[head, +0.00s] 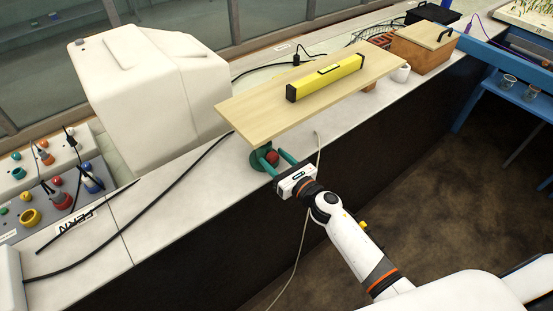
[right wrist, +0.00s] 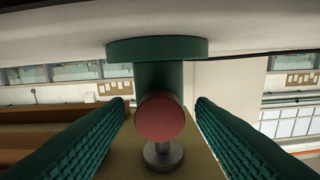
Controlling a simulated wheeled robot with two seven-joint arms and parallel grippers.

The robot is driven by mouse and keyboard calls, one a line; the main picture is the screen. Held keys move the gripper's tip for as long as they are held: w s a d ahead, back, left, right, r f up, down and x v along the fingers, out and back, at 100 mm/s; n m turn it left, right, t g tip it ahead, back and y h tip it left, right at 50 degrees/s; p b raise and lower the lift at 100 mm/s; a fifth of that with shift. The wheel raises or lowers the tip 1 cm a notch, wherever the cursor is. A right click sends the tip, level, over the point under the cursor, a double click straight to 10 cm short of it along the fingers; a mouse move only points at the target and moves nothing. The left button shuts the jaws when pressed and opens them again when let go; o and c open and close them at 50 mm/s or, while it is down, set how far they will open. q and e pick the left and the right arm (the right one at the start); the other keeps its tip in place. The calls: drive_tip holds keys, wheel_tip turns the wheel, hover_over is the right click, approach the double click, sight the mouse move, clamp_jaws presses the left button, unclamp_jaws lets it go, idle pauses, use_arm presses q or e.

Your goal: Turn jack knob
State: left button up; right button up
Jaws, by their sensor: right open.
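The jack is a green post on a round green base (right wrist: 157,48), standing on the worktop under the near end of a wooden board (head: 240,107). Its round red knob (head: 272,158) faces my right gripper. In the right wrist view, where the jack appears upside down, the red knob (right wrist: 160,118) is centred, with a grey metal foot or head (right wrist: 163,155) beyond the post. My right gripper (head: 267,153) is open, its green fingers on either side of the knob with gaps between. A yellow spirit level (head: 325,78) lies on the board. My left gripper is not in view.
A big white casing (head: 150,90) stands left of the board. A thin pale cable hangs over the worktop edge near my right gripper. Black cables cross the worktop (head: 165,205) at left.

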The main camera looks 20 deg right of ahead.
drive_tip(key=shift+c, duration=0.2)
drive_tip(key=c, duration=0.9)
drive_tip(key=shift+c, duration=0.2)
drive_tip(key=shift+m, duration=0.3)
